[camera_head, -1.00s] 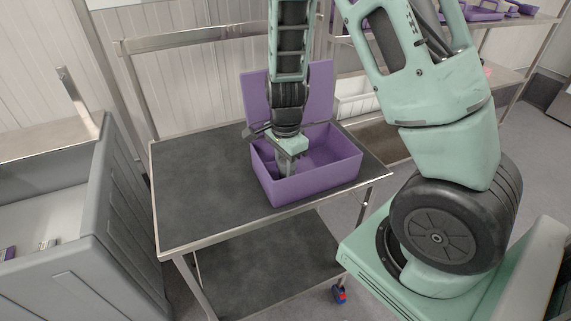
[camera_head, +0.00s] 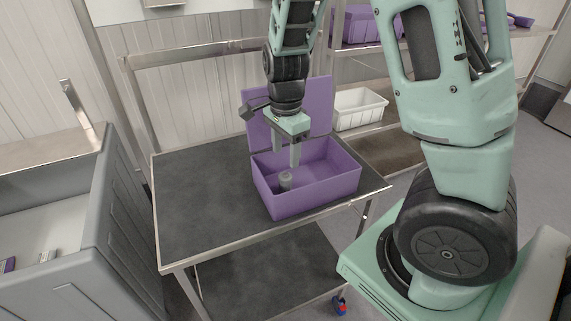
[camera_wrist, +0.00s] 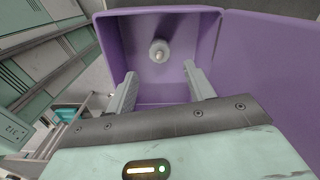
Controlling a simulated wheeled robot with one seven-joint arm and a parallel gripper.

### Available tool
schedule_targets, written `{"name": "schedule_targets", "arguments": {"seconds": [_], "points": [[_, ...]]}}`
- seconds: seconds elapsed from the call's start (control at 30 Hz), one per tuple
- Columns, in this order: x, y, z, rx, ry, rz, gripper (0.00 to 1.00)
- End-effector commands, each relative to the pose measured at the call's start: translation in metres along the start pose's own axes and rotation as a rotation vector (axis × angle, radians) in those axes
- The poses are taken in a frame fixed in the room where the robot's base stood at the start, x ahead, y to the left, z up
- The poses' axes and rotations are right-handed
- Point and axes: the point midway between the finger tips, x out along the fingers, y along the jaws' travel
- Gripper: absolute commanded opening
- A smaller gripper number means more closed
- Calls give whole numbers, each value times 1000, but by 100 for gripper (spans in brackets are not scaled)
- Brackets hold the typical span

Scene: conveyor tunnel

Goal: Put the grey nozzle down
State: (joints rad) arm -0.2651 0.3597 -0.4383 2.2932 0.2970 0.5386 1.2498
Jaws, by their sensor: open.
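The grey nozzle (camera_head: 286,180) stands on the floor of the open purple box (camera_head: 317,197), towards its left side in the head view. In the wrist view the nozzle (camera_wrist: 159,51) shows from above, beyond the fingertips and apart from them. The box also shows in the wrist view (camera_wrist: 112,47). My gripper (camera_head: 274,160) is above the box, its fingers pointing down. In the wrist view my gripper (camera_wrist: 160,78) is open, with nothing between its fingers.
The box stands on a dark-topped metal table (camera_head: 195,205), its lid (camera_head: 318,105) raised at the back. The table is bare to the left of the box. A grey bin (camera_head: 110,225) stands at left. A white crate (camera_head: 358,108) and purple boxes are on the shelves behind.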

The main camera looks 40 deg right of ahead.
Motion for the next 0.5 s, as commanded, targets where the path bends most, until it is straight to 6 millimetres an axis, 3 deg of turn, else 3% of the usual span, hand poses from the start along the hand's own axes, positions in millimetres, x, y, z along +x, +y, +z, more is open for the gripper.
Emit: {"name": "schedule_targets", "arguments": {"seconds": [0.1, 0.3, 0.37, 0.5], "points": [[-18, 0, 1, -2, -1, -2, 53], [-31, 4, 11, -65, -12, 1, 53], [-34, 10, 30, -181, -29, 2, 53], [-47, 47, 101, -704, -87, -10, 53]]}}
